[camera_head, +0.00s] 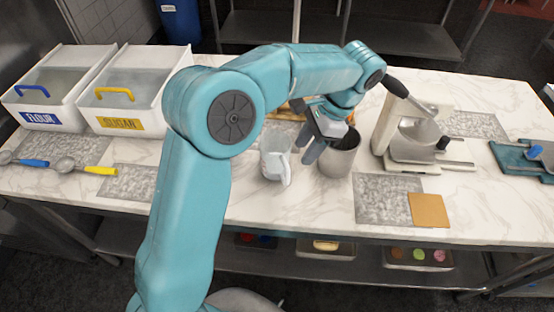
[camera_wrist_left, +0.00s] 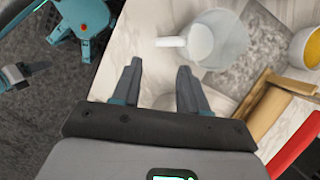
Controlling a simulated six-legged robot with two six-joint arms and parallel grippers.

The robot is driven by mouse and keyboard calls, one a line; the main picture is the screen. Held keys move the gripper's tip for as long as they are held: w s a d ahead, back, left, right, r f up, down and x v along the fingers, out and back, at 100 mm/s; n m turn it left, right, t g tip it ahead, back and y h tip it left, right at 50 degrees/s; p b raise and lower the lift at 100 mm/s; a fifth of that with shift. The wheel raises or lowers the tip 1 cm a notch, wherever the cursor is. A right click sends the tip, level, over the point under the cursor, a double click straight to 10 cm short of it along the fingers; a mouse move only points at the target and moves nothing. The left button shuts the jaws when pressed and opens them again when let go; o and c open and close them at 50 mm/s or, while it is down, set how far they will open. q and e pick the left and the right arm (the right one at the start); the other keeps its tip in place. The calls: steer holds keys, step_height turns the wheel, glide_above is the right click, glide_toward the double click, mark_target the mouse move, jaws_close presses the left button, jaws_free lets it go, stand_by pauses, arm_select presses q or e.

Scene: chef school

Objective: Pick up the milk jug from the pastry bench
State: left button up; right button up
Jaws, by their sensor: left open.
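The milk jug (camera_head: 275,158) is a pale, see-through jug with a handle, standing on the marble-topped pastry bench (camera_head: 270,208). In the left wrist view the jug (camera_wrist_left: 214,40) stands beyond my fingertips, seen from above, its handle towards the left. My left gripper (camera_head: 313,148) is pointed down, to the right of the jug and apart from it, close beside a grey metal pot (camera_head: 338,162). In the left wrist view the gripper's fingers (camera_wrist_left: 159,67) are spread with no object held. My right gripper is not in view.
A stand mixer (camera_head: 415,140) stands right of the pot. Flour (camera_head: 40,100) and sugar (camera_head: 125,105) bins stand at the left, with scoops in front. Grey mats and a tan square (camera_head: 428,210) lie on the bench. In the left wrist view a yellow-filled bowl (camera_wrist_left: 310,48) is right of the jug.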

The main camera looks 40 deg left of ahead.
mark_target(278, 163)
arm_select(q)
steer(key=x, duration=0.6)
steer(key=p+x, duration=0.1)
steer(key=x, duration=0.2)
steer(key=shift+d+f, duration=0.25)
steer(key=shift+a+f, duration=0.2)
steer(key=shift+f, duration=0.05)
steer(key=shift+s, duration=0.15)
steer(key=shift+d+r, duration=0.1)
steer(key=c, duration=0.3)
jaws_close()
